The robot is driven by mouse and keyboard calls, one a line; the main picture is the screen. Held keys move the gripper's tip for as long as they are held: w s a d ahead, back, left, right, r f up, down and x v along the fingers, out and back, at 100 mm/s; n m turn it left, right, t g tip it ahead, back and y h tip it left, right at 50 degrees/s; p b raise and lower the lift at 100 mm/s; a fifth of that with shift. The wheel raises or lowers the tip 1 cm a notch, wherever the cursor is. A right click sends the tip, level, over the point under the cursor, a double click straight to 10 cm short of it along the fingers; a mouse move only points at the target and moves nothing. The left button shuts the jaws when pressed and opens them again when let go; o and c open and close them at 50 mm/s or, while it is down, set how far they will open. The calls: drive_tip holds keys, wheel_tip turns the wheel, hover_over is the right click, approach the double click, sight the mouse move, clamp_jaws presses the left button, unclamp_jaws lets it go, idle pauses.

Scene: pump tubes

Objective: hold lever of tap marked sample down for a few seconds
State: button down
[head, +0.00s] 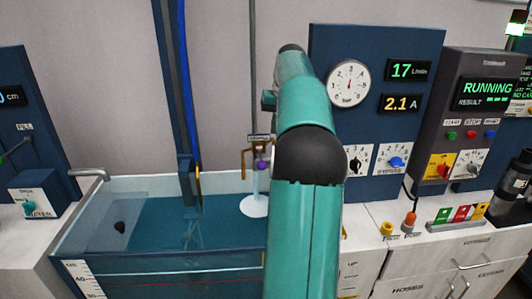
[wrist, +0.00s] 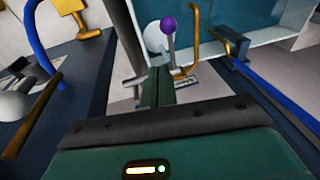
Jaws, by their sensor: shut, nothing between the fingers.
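The sample tap shows left of my arm in the head view, with a small label plate (head: 259,138), a brass spout (head: 245,160) and a purple lever knob (head: 261,165). In the wrist view the purple knob (wrist: 169,25) tops a thin grey lever beside the curved brass spout (wrist: 194,38). The label plate (wrist: 185,82) is at the lever's foot; its writing is too small to read. My gripper (wrist: 150,88) is shut and empty, its dark green fingers near the lever's foot and below the knob in the picture. I cannot tell whether they touch. My arm hides the gripper in the head view.
A water tank (head: 150,262) lies in front of the tap, with a white round disc (head: 254,206) below the spout. A blue pipe (head: 186,90) rises left of the tap. A blue gauge panel (head: 375,50) stands right of my arm.

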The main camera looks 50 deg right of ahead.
approach(261, 158)
drive_tip(key=s+f, duration=0.2)
drive_tip(key=shift+w+a+f, duration=0.15)
drive_tip(key=shift+a+f, duration=0.1)
drive_tip(key=shift+f, duration=0.35)
drive_tip(key=shift+w+a+f, duration=0.15)
drive_tip(key=shift+a+f, duration=0.05)
drive_tip(key=shift+f, duration=0.4)
drive_tip(key=shift+w+a+f, duration=0.1)
drive_tip(key=shift+a+f, duration=0.15)
drive_tip(key=shift+f, duration=0.3)
drive_tip(key=shift+f, duration=0.1)
drive_tip(key=shift+s+a+f+t+h, duration=0.1)
drive_tip(key=shift+a+f+t+h, duration=0.1)
drive_tip(key=shift+f+t+h, duration=0.25)
drive_tip(key=shift+s+a+f+t+h, duration=0.15)
drive_tip(key=shift+f+t+h, duration=0.1)
drive_tip(key=shift+f+h, duration=0.25)
wheel_tip(261, 158, down, 3)
drive_tip(key=shift+s+f, duration=0.1)
drive_tip(key=shift+f, duration=0.05)
drive_tip(key=shift+a+f, duration=0.15)
drive_tip(key=shift+f, duration=0.1)
drive_tip(key=shift+r, duration=0.15)
idle(1.7)
